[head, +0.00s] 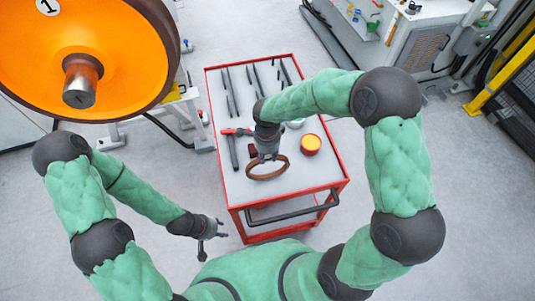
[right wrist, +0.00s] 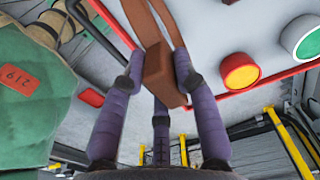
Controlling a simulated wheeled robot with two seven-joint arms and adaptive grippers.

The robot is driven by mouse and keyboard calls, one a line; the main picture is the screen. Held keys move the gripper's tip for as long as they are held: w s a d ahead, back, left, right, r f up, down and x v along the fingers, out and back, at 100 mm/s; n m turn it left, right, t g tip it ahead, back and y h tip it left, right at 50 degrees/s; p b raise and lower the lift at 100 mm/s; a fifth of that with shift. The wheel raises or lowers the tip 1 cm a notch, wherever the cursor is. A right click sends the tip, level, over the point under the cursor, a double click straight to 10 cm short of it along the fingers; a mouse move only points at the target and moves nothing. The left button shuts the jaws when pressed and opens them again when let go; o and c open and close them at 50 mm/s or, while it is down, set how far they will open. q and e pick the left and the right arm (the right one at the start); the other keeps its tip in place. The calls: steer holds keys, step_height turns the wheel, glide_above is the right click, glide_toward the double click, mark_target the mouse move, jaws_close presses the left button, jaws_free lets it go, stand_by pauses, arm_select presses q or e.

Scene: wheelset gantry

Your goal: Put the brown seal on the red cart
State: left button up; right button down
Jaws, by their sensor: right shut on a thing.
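The brown seal (head: 267,174) is a thin ring over the front part of the red cart's grey top. My right gripper (head: 266,155) is shut on its far side. In the right wrist view, the brown seal (right wrist: 160,72) sits between the purple fingers of my right gripper (right wrist: 158,75). I cannot tell whether the seal touches the cart top. The red cart (head: 334,185) stands in front of me, with a red rim and a dark front handle. My left gripper (head: 212,234) is empty, with its fingers apart, left of the cart's front corner.
A red-handled tool (head: 236,131) and several dark tools lie on the cart. A large orange wheel (head: 85,45) is at upper left. Floor right of the cart is clear.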

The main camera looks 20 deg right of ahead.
steer(key=shift+f, duration=0.2)
steer(key=shift+f, duration=0.1)
steer(key=c, duration=0.9)
jaws_free()
steer(key=shift+c, duration=0.2)
step_height(320, 180, up, 12)
steer(key=shift+r, duration=0.2)
steer(key=shift+a, duration=0.1)
